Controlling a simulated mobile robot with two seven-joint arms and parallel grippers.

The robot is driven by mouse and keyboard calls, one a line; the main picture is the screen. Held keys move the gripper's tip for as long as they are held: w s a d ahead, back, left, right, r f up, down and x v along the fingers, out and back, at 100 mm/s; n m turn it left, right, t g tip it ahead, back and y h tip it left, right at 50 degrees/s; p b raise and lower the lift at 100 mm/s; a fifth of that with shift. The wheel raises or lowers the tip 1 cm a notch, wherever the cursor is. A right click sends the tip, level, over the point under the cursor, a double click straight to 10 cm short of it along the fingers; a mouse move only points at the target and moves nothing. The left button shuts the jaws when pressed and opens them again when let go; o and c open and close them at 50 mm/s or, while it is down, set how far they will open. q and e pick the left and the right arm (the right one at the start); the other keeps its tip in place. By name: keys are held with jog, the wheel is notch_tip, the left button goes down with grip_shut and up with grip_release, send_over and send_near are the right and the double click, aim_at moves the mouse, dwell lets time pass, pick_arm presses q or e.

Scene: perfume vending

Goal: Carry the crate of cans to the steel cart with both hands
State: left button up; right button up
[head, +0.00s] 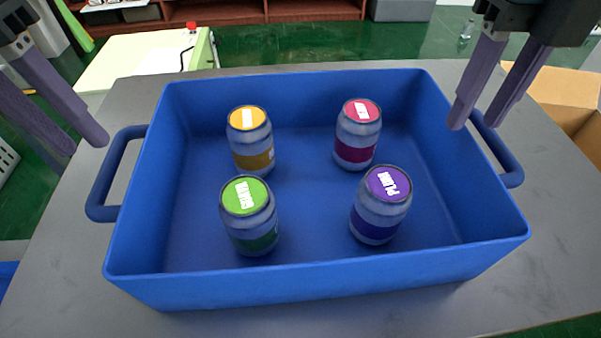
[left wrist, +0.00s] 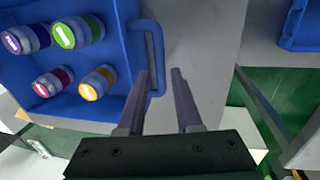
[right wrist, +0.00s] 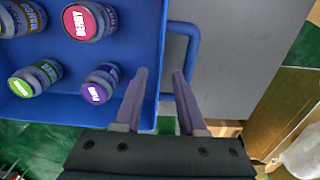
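The blue crate (head: 300,287) stands on a grey table, with several cans in it. They are a yellow-topped can (head: 250,140), a pink-topped can (head: 358,135), a green-topped can (head: 248,215) and a purple-topped can (head: 380,205). The left handle (head: 104,175) and right handle (head: 502,148) stick out from the crate's short sides. My left gripper (head: 86,147) is open and empty near the left handle, its tips apart from it in the left wrist view (left wrist: 160,72). My right gripper (head: 472,126) is open and empty by the right handle. I cannot make out the steel cart.
The grey table top (head: 60,255) is bare around the crate. A pale cabinet (head: 140,60) stands behind left on the green floor. An open cardboard box (head: 565,95) is at the right. Another blue object (left wrist: 302,25) shows at the left wrist view's edge.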

aim_at(115, 173)
pick_arm(q)
jog(key=f, duration=0.3)
jog(key=d+f, duration=0.1)
jog(key=f, duration=0.5)
jog(key=shift+d, duration=0.4)
pick_arm(e)
notch_tip(115, 173, down, 9)
jog(key=shift+f, duration=0.1)
pick_arm(q)
jog(key=shift+c, duration=0.4)
pick_arm(e)
jog(key=shift+c, duration=0.3)
pick_arm(q)
jog(key=c, duration=0.4)
pick_arm(e)
jog(key=c, duration=0.5)
pick_arm(q)
grip_shut()
pick_arm(e)
grip_shut()
pick_arm(q)
jog(key=shift+r, duration=0.15)
